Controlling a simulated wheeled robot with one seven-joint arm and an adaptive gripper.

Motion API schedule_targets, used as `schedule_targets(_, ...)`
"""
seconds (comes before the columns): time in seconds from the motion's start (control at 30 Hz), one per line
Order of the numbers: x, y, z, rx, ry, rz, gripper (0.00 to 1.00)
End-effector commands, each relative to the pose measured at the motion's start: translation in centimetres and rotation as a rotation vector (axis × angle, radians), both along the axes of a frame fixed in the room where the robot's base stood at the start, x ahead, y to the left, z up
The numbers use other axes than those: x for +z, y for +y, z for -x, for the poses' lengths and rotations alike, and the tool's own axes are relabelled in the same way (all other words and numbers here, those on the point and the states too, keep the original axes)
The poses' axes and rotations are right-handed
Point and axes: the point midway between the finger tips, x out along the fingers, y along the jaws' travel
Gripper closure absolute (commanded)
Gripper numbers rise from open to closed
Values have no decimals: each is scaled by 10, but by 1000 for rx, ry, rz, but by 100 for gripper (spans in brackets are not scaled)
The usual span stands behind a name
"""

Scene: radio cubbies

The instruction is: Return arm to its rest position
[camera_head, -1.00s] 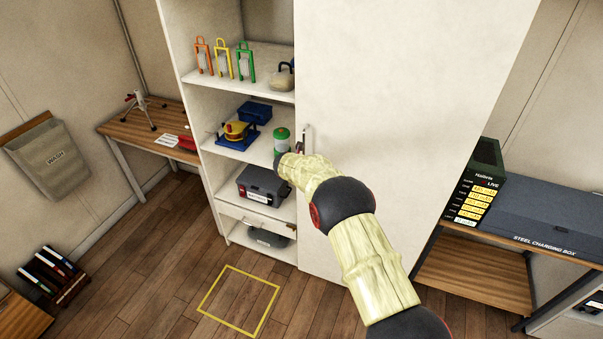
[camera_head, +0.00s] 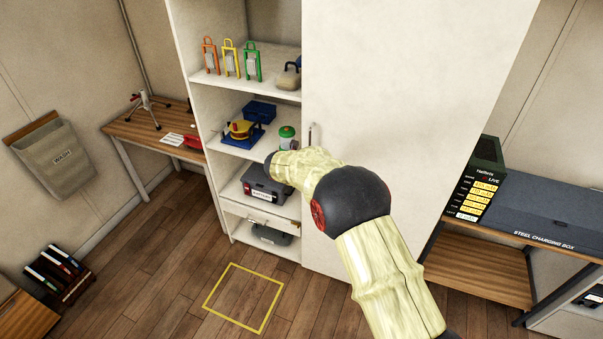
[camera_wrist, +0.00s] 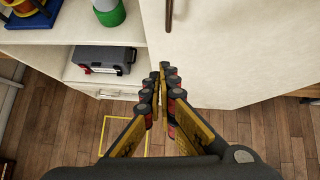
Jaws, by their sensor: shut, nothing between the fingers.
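My gripper (camera_wrist: 161,92) shows in the wrist view with its fingers together and nothing between them. It hangs in front of the cabinet, near the edge where the open shelves meet the white door (camera_head: 395,100). In the head view my own arm hides the gripper. The arm reaches up from the lower right, bent at the elbow, across the lower part of the door. The door's upright handle (camera_head: 312,135) stands just above the arm's far end, apart from it. The handle also shows at the top of the wrist view (camera_wrist: 169,15).
Open shelves hold coloured lanterns (camera_head: 231,60), a green-and-white canister (camera_head: 287,137) and a grey toolbox (camera_head: 262,188). A drawer (camera_head: 262,215) sits below. A steel charging box (camera_head: 545,208) stands on a bench at right. Floor around the yellow outline (camera_head: 243,297) is clear.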

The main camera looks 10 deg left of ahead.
Motion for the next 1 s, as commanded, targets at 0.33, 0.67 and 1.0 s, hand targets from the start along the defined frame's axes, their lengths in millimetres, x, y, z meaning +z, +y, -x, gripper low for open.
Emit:
schedule_targets(0.33, 4, 2, 5, 34, 5, 28, 100)
schedule_targets(0.67, -15, 65, 22, 740, -46, 364, 100)
schedule_targets(1.0, 45, 77, 148, 1747, -249, 871, 100)
